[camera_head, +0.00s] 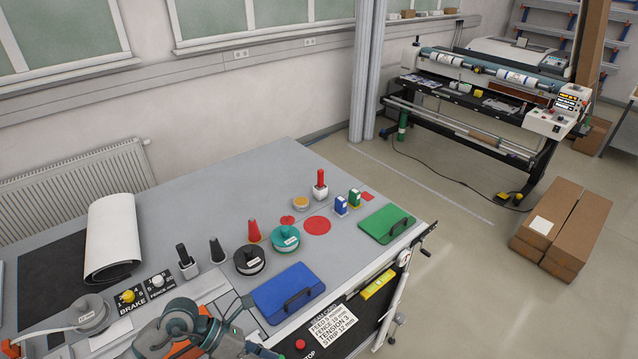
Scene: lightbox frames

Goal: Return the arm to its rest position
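A grey and teal rounded joint of my own arm (172,330), with orange parts beside it, shows at the bottom edge in front of the table. Which arm it belongs to is hard to tell. A small dark and orange piece shows in the bottom left corner. I see no fingertips of either gripper. The grey worktable (180,212) lies beyond the arm. On its near side are a blue lidded panel with a handle (285,292), a black-and-white spool (249,259) and a teal spool (285,239).
A green panel (387,223), a red-topped post (320,185), a red cone (254,231) and small blue and green boxes stand on the table. A white roll (110,235) lies at the left. Cardboard boxes (566,225) and a large machine (480,85) stand on the floor beyond.

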